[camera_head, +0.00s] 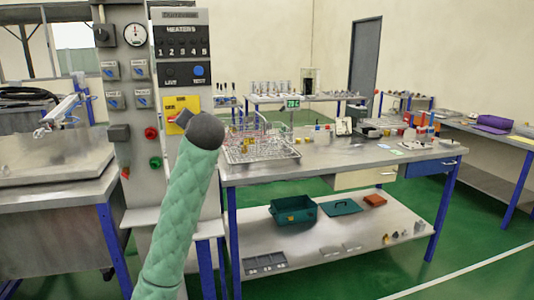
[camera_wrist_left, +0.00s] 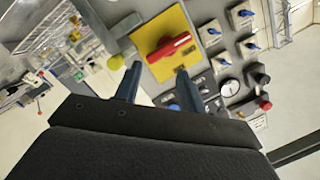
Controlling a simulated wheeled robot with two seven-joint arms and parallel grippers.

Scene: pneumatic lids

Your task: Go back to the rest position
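My left arm rises in front of the control panel in the head view, and its padded forearm and dark rounded joint hide the gripper there. In the left wrist view my left gripper (camera_wrist_left: 158,88) has its two dark fingers apart with nothing between them. Beyond the fingertips is a yellow switch plate (camera_wrist_left: 148,32) with a red rotary handle (camera_wrist_left: 169,47). The fingers appear clear of the handle, though the depth is hard to judge. The yellow plate (camera_head: 181,103) also shows in the head view, partly covered by my arm. My right gripper is in neither view.
The grey control panel (camera_head: 124,22) carries knobs, gauges and buttons. A workbench (camera_head: 340,158) at the right holds a wire rack (camera_head: 262,150) and small items. A green bin (camera_head: 293,212) sits on its lower shelf. A metal table (camera_head: 50,165) stands left. Green floor is open at the right.

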